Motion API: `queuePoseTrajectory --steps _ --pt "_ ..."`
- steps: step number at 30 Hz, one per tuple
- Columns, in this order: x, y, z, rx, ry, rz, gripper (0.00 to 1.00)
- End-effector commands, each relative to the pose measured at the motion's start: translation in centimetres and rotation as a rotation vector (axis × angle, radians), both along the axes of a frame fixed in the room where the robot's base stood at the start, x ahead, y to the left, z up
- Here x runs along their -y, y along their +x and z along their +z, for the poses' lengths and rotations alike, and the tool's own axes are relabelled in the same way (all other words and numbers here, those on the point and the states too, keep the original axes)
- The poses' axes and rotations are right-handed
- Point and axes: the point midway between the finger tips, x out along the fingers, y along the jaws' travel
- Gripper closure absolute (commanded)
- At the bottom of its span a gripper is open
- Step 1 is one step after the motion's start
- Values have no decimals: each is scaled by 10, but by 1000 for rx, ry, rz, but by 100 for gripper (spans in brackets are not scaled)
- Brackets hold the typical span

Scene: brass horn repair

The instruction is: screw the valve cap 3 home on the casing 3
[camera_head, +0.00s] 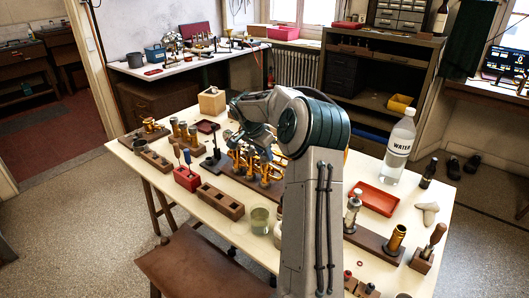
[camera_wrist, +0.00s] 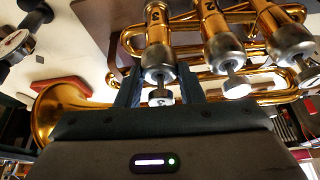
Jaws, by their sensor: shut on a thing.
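The brass horn (camera_head: 262,170) sits in the middle of the table, partly hidden by my arm. In the wrist view, casing 3 (camera_wrist: 157,32) is the leftmost of three brass casings, marked with its number. The silver valve cap 3 (camera_wrist: 159,66) is at the end of casing 3, in line with it, with a pale button (camera_wrist: 160,97) beyond it. My gripper (camera_wrist: 159,74) has one finger on each side of the cap and is shut on it. I cannot tell how far the thread is engaged. In the head view, my gripper's fingertips are hidden.
Casing 2 (camera_wrist: 213,17) and its cap (camera_wrist: 224,47) stand close beside on the right. A wooden block (camera_head: 212,101), a red tool holder (camera_head: 187,178), a water bottle (camera_head: 400,147) and a red tray (camera_head: 375,199) surround the horn. Bare tabletop shows at the left front.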

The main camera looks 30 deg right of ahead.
Motion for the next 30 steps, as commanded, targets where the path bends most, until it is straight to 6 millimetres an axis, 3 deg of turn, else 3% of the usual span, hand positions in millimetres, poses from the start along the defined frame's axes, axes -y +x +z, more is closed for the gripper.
queuePoseTrajectory --steps 12,24,30 --pt "0 4 1 1 -1 -411 93" --pt "0 4 1 3 -1 -460 93" --pt "1 5 3 2 -2 -612 93"
